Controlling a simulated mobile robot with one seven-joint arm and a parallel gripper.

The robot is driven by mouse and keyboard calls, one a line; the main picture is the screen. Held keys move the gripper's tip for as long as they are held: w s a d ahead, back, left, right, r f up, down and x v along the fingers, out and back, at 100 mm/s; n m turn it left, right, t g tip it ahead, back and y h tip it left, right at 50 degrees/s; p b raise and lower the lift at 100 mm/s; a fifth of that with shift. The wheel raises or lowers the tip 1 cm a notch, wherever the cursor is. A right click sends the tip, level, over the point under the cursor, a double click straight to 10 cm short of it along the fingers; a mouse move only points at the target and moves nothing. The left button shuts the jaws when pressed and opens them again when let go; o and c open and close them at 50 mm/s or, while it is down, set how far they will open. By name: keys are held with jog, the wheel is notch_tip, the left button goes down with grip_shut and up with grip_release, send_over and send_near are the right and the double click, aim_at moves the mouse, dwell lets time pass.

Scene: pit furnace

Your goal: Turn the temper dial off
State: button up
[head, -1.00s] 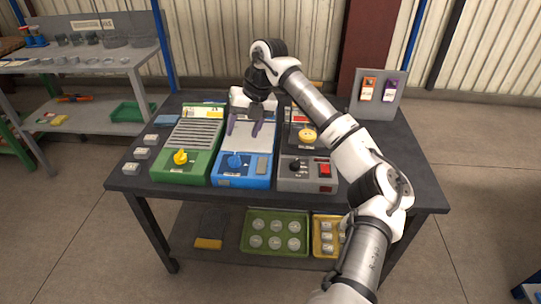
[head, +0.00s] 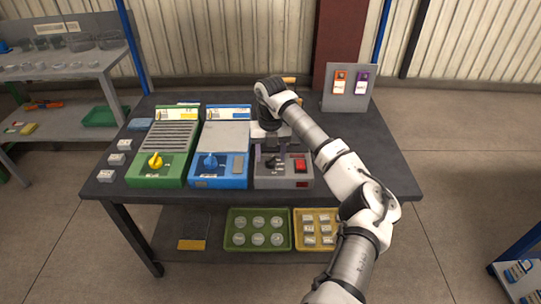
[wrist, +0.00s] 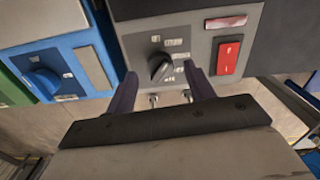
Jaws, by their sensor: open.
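Three machines stand side by side on the dark table: a green one with a yellow dial (head: 155,161), a blue one with a blue dial (head: 210,161), and a grey one (head: 284,183) with a black dial (wrist: 160,68). I cannot read which is marked temper. My gripper (head: 270,161) is open and empty, low over the grey machine's front panel. In the wrist view, its fingers (wrist: 161,77) stand on either side of the black dial, apart from each other. The dial's pointer sits at a slant among small labels; contact with the fingers is unclear.
A red switch (wrist: 229,56) is right of the black dial, close to the right finger. The blue dial (wrist: 43,84) lies to the left. A grey sign stand (head: 347,103) is at the table's back right. The table's right side is clear.

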jog(key=shift+f, duration=1)
jog(key=c, duration=1)
jog(key=shift+o, duration=0.2)
jog(key=shift+n, duration=0.3)
jog(key=n+b, duration=0.1)
jog(key=n, duration=0.2)
jog(key=shift+b, duration=0.3)
jog(key=shift+n+b, duration=0.6)
jog(key=shift+n, duration=1.5)
